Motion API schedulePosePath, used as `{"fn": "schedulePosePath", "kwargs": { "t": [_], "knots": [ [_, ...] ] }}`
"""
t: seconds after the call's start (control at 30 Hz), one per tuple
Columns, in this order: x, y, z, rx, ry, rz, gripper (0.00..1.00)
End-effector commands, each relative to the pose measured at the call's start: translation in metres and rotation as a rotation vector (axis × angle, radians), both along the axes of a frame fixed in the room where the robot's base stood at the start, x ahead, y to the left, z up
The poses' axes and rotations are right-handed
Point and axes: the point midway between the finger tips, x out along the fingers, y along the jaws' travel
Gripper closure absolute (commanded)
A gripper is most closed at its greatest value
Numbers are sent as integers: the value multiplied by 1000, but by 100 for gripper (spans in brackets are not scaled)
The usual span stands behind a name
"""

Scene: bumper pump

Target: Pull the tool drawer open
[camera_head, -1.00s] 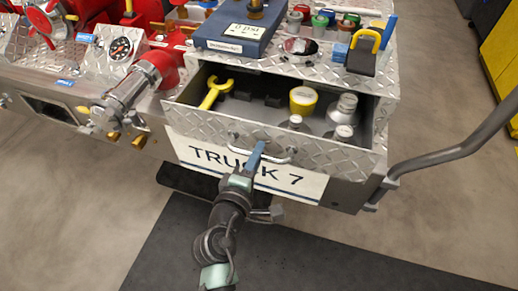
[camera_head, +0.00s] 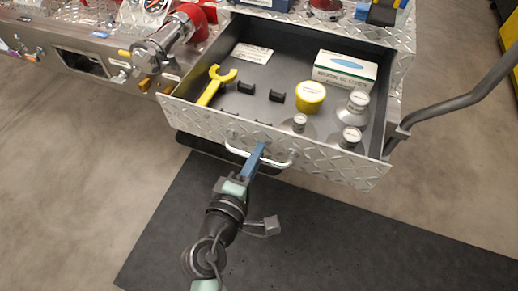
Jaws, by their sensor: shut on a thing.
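The tool drawer (camera_head: 185,110) is a diamond-plate metal drawer that stands well out from the truck bumper, its dark inside in view. Its curved silver handle (camera_head: 280,163) is on the middle of the front. My gripper (camera_head: 257,155) is at the handle, its blue fingers shut on it.
A silver pipe fitting (camera_head: 160,50) juts out left of the drawer. A grey curved rail (camera_head: 460,100) stands at the right. A dark mat (camera_head: 200,220) covers the floor in front, with bare floor (camera_head: 70,180) to the left.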

Motion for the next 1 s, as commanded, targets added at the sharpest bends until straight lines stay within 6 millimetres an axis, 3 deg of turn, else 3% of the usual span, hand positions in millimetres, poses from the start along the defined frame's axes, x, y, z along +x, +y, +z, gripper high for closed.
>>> {"fn": "schedulePosePath", "kwargs": {
  "t": [0.37,0.4,0.57,0.87,1.0],
  "knots": [
    [-1,1,1,0,-2,2,100],
    [-1,1,1,1,-2,2,80],
    [-1,1,1,1,-1,2,52],
    [-2,1,0,0,-1,1,52],
    [-13,5,1,0,2,2,52]
  ]
}}
